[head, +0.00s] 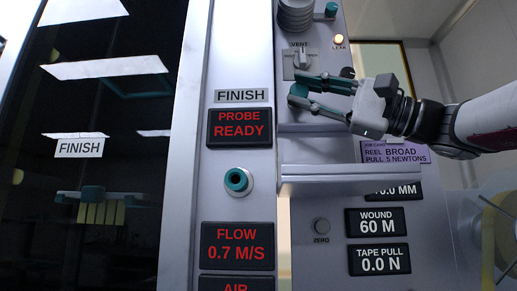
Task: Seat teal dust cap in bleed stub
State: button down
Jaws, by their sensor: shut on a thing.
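A teal round piece, seemingly the dust cap (299,90), is at the tips of my gripper (296,88). My gripper reaches in from the right with its fingers pointing left, shut on the cap. It is in front of the grey panel, just below the VENT knob (302,58). I cannot make out a stub labelled as bleed; the fingers and cap may cover part of the panel there. The cap appears apart from any fitting, but its depth from the panel is hard to tell.
A grey ledge (335,180) juts out below my gripper. A ribbed grey fitting (297,14) and a small teal piece (331,9) are above.

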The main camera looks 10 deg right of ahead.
jog(key=shift+w+d, duration=0.15)
jog(key=shift+w, duration=0.65)
jog(key=c, duration=1.3)
grip_release()
jog(key=v, duration=1.2)
